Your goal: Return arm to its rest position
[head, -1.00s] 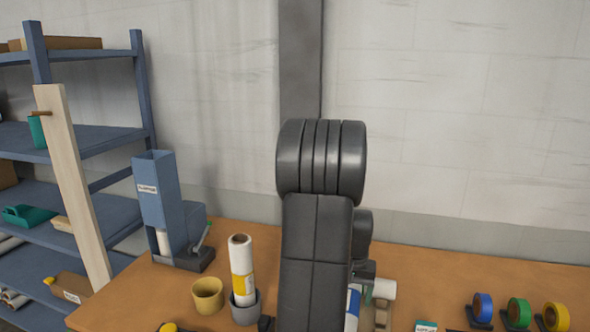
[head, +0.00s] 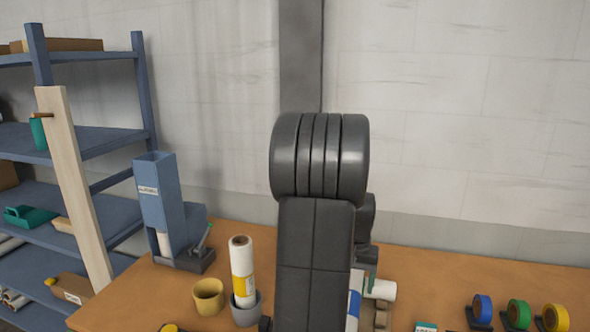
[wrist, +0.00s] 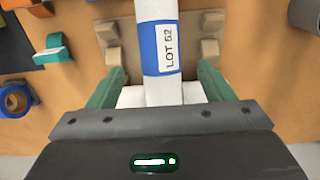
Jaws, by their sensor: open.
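My arm (head: 316,240) rises in the middle of the head view and hides part of the bench behind it. My gripper (wrist: 158,85) shows in the wrist view with its two green fingers apart. A white roll with a blue band and a "LOT 52" label (wrist: 165,45) lies between and beyond the fingers, on a tan cradle (wrist: 115,45). I see a gap between each finger and the roll. In the head view the roll (head: 380,289) is mostly hidden behind my arm.
The bench (head: 480,270) holds a blue dispenser (head: 160,200), a yellow cup (head: 208,297), a white roll in a grey cup (head: 242,270), and blue, green and yellow tape rolls (head: 518,313) at right. A blue shelf (head: 90,145) and a leaning plank (head: 75,190) stand at left.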

